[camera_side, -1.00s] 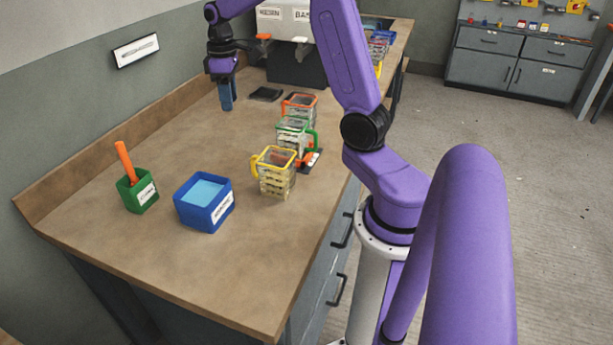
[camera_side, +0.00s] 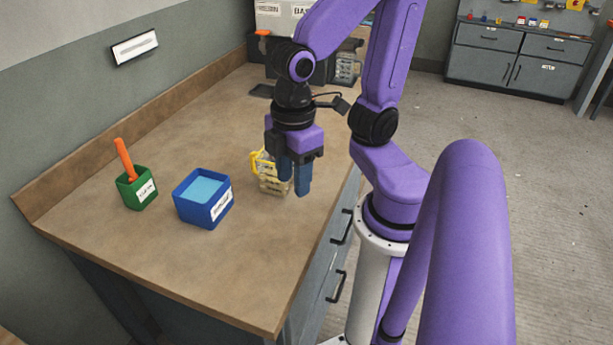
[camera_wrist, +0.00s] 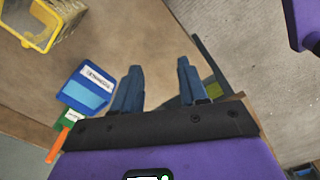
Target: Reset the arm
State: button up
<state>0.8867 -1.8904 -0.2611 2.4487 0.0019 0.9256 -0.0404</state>
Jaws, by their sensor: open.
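My gripper (camera_side: 294,180) has blue fingers pointing down over the bench, near its right front part. The green and orange moulds behind are hidden by my arm in the side view.
A blue box with a light blue inside (camera_side: 203,207) and a green holder with an orange-handled tool (camera_side: 138,190) stand on the left of the bench (camera_side: 150,250). A dark flat pad (camera_side: 262,91) lies at the back. The bench front is clear.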

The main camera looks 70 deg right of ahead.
jog(key=shift+s+d+f+n, duration=0.1)
jog(key=shift+s+f+n, duration=0.05)
jog(key=shift+s, duration=0.45)
jog(key=shift+s+d+f+n, duration=0.1)
jog(key=shift+s+n, duration=0.05)
jog(key=shift+s, duration=0.45)
dwell(0.5)
